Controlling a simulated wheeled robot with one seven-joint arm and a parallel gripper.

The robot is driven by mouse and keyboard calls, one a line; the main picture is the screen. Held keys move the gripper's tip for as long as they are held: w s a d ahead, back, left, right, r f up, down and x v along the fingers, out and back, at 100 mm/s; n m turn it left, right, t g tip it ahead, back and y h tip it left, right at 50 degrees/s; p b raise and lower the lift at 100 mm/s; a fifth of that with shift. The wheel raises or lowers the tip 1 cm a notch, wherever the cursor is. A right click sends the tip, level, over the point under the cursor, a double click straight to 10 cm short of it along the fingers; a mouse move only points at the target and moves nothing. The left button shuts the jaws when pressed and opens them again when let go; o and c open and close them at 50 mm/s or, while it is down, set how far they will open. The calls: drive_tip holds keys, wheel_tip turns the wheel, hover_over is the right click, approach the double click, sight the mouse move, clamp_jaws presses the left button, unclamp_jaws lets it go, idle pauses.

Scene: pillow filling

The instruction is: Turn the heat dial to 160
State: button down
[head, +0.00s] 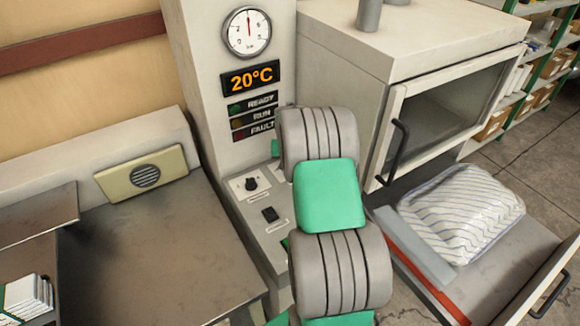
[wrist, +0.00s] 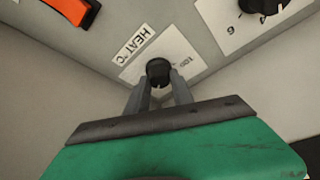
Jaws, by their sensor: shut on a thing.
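The black heat dial (wrist: 158,70) sits on a white scale plate beside a "HEAT °C" label in the wrist view. Only "100" is partly legible on its scale, and the dial's exact setting cannot be read. My gripper (wrist: 159,84) has its two grey fingers closed on either side of the dial. In the head view my arm hides the dial and the gripper. The orange display (head: 252,77) on the machine column reads 20°C.
A round gauge (head: 247,31) is above the display. A striped pillow (head: 462,212) lies on the right. An oven-like box (head: 340,80) with a handle stands behind.

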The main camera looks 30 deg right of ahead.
drive_tip(key=c, duration=1.1)
unclamp_jaws()
drive_tip(key=shift+r, duration=0.1)
drive_tip(key=b+v, duration=0.1)
drive_tip(key=v, duration=0.6)
drive_tip(key=shift+s+r, duration=0.1)
drive_tip(key=shift+r, duration=0.2)
